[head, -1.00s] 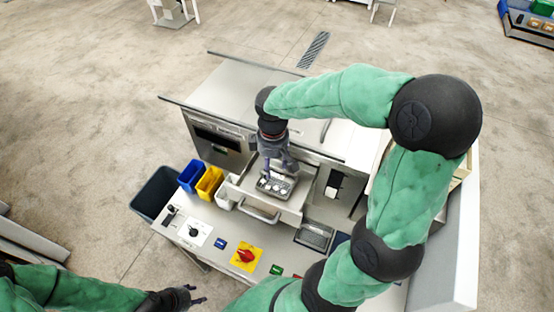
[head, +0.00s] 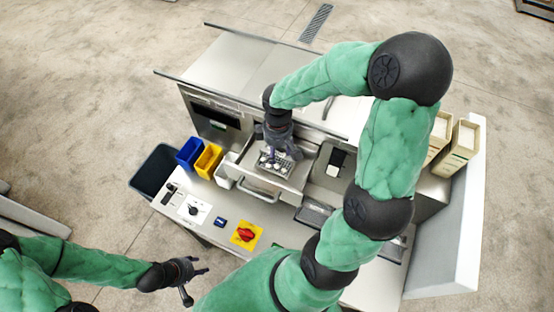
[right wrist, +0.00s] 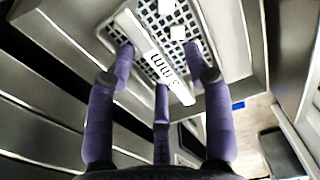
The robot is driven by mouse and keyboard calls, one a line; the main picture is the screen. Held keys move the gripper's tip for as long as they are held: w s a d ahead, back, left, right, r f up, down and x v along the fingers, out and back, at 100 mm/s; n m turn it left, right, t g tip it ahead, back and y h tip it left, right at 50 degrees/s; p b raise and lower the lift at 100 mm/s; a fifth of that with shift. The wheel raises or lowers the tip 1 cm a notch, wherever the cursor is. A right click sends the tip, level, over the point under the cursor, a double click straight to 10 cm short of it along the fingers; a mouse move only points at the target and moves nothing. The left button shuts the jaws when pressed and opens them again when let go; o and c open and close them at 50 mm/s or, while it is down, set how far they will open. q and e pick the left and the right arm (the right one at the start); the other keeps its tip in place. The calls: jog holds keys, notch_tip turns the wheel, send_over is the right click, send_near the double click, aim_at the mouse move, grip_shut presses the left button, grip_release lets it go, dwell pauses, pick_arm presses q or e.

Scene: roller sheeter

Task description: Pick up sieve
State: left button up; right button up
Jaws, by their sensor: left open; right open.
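The sieve (head: 270,165), a dark grid with pale pieces on it, sits in the open drawer below my right gripper (head: 280,156). In the right wrist view the sieve (right wrist: 178,32) has a square grid and a white label strip marked "5 mm" along its near edge. My right gripper (right wrist: 160,65) is open. Its purple-grey fingers are spread over the label edge, with two fingertips towards the grid. Whether they touch it I cannot tell. My left gripper (head: 194,283) is open and empty at the lower left, away from the sieve.
The drawer, with its handle (head: 258,190), stands out from the steel machine. A blue bin (head: 190,152), a yellow bin (head: 208,160) and a white bin stand to its left. A red knob on a yellow plate (head: 246,235) is in front. Binders (head: 460,147) stand at the right.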

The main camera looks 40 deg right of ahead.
jog(key=shift+f, duration=0.7)
grip_shut()
jog(key=shift+r, duration=0.2)
jog(key=shift+r, duration=0.6)
jog(key=s+a+r+p, duration=0.2)
jog(key=s+a+r, duration=0.6)
jog(key=a+r, duration=0.3)
jog(key=shift+s+r, duration=0.25)
jog(key=shift+s, duration=0.15)
